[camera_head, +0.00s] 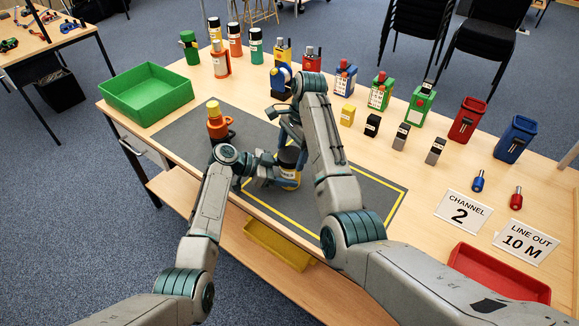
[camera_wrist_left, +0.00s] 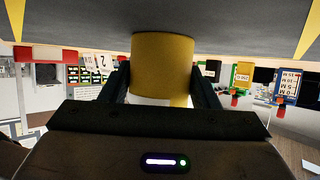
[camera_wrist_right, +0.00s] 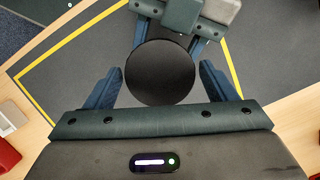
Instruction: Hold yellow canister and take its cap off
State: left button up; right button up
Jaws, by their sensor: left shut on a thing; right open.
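The yellow canister (camera_head: 287,185) stands upright on the grey mat, with a white label and a black cap (camera_head: 290,156). My left gripper (camera_head: 276,172) is shut on its body from the side. The left wrist view shows the yellow body (camera_wrist_left: 163,62) between both fingers. My right gripper (camera_head: 291,135) is over the canister, partly hidden by its own arm. In the right wrist view the round black cap (camera_wrist_right: 160,72) lies between the open fingers, with a gap visible on each side.
An orange item with a yellow top (camera_head: 217,125) stands on the mat to the left. A green tray (camera_head: 147,108) is at the left edge, and a red tray (camera_head: 500,287) at the right front. Bottles, boxes and bins line the back. The mat's right part is clear.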

jog(key=m+t, duration=0.1)
jog(key=m, duration=0.3)
jog(key=shift+s+m, duration=0.1)
jog(key=shift+m, duration=0.3)
jog(key=m+t, duration=0.1)
jog(key=m, duration=0.3)
jog(key=shift+c, duration=0.5)
jog(key=c, duration=0.7)
jog(key=n, duration=0.3)
jog(key=n+g, duration=0.1)
jog(key=n, duration=0.2)
jog(key=shift+g, duration=0.3)
jog(key=n, duration=0.3)
jog(key=n+g, duration=0.1)
jog(key=n, duration=0.2)
jog(key=shift+a+n+h, duration=0.1)
jog(key=shift+n+h, duration=0.2)
jog(key=o, duration=0.8)
jog(key=shift+w, duration=0.2)
